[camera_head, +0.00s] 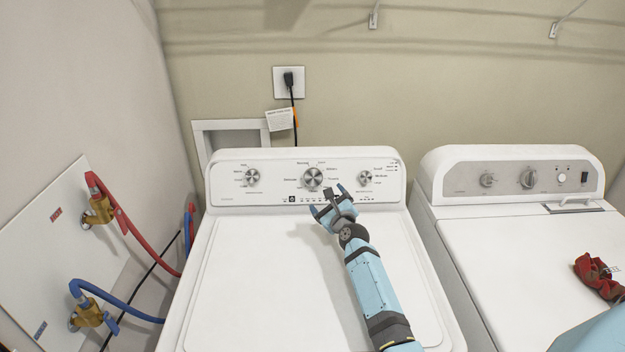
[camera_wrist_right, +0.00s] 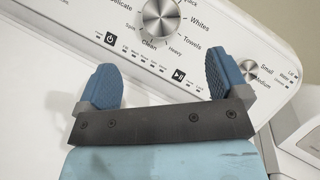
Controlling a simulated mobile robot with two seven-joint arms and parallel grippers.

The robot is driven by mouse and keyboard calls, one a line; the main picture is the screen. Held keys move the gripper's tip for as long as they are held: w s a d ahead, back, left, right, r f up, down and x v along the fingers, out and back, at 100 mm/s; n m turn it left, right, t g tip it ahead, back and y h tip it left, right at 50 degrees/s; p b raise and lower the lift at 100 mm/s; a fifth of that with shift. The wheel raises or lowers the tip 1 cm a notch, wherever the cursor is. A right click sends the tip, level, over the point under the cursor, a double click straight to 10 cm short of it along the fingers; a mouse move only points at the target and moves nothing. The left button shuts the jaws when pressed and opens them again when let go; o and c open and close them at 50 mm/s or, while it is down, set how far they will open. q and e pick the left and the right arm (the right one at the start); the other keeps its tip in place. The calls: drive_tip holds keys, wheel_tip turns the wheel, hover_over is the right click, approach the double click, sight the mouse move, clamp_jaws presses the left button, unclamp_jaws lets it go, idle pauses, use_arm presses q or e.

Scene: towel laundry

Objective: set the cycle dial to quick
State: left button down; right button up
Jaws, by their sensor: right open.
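The cycle dial (camera_head: 313,178) is the large silver knob in the middle of the left machine's control panel. It also shows, cut off by the top edge, in the right wrist view (camera_wrist_right: 163,15). Labels such as Delicate, Whites, Towels and Heavy ring it there; a label at the top right is only partly visible. I cannot tell where the dial points. My right gripper (camera_head: 330,201) is open and empty, just in front of and below the dial, apart from it. Its two blue fingers (camera_wrist_right: 160,68) are spread in the wrist view. My left gripper is not in view.
Smaller knobs sit left (camera_head: 252,177) and right (camera_head: 365,177) of the dial. A button row runs below it. The washer lid (camera_head: 260,270) is closed and bare. A second machine (camera_head: 480,225) stands at right with a red cloth (camera_head: 597,275) on top.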

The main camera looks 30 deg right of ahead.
sight(314, 178)
drive_tip(key=b+x, duration=0.2)
drive_tip(key=x, duration=0.1)
drive_tip(key=b+x, duration=0.2)
drive_tip(key=x, duration=0.2)
drive_tip(key=b+x, duration=0.2)
drive_tip(key=x, duration=0.2)
drive_tip(key=shift+d+f, duration=0.15)
drive_tip(key=shift+f, duration=0.1)
drive_tip(key=shift+w+d+r, duration=0.1)
drive_tip(key=shift+w, duration=0.3)
drive_tip(key=shift+r, duration=0.1)
drive_tip(key=c, duration=0.9)
